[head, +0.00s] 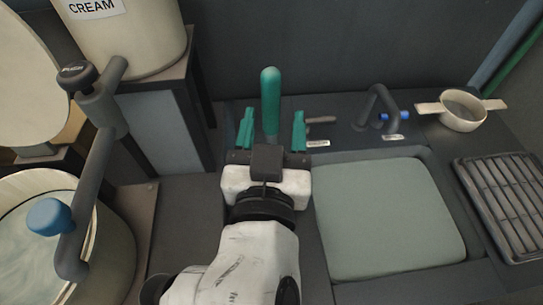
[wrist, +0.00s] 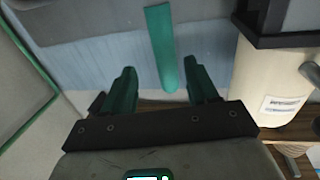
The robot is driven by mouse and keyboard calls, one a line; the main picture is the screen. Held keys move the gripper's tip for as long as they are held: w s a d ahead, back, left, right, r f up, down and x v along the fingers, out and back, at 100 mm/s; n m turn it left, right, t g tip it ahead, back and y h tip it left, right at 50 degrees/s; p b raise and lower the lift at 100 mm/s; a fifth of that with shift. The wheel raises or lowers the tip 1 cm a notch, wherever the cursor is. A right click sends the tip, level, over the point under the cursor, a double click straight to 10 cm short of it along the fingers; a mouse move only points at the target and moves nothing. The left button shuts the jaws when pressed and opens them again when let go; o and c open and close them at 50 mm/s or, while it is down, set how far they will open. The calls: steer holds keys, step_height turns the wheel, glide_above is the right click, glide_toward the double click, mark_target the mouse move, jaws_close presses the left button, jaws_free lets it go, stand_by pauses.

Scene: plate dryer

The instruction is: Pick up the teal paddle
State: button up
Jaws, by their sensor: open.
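The teal paddle (head: 270,98) stands upright in the head view, just beyond and between my gripper's fingers. It also shows in the wrist view (wrist: 162,50) as a long teal strip above the gap between the fingers, slightly right of the middle. The paddle's lower end is partly hidden behind the gripper in the head view. I cannot tell whether the fingers are level with the paddle.
A cream container (head: 130,40) stands on a dark stand at the left. A vat with a blue knob (head: 50,216) is at the lower left. A grey-green pad (head: 385,220), a small pan (head: 462,110) and a dark grate (head: 505,200) lie to the right.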

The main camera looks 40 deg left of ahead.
steer(key=shift+x, duration=1)
steer(key=shift+s+a+f+p+x, duration=0.1)
steer(key=shift+f+p+x, duration=0.05)
steer(key=shift+x, duration=0.75)
steer(key=shift+s+a+f+p+x, duration=0.1)
steer(key=shift+p+x, duration=0.1)
steer(key=shift+x, duration=0.65)
steer(key=shift+s+a+f+p+x, duration=0.1)
steer(key=shift+f+p+x, duration=0.05)
steer(key=shift+x, duration=0.75)
steer(key=c, duration=1)
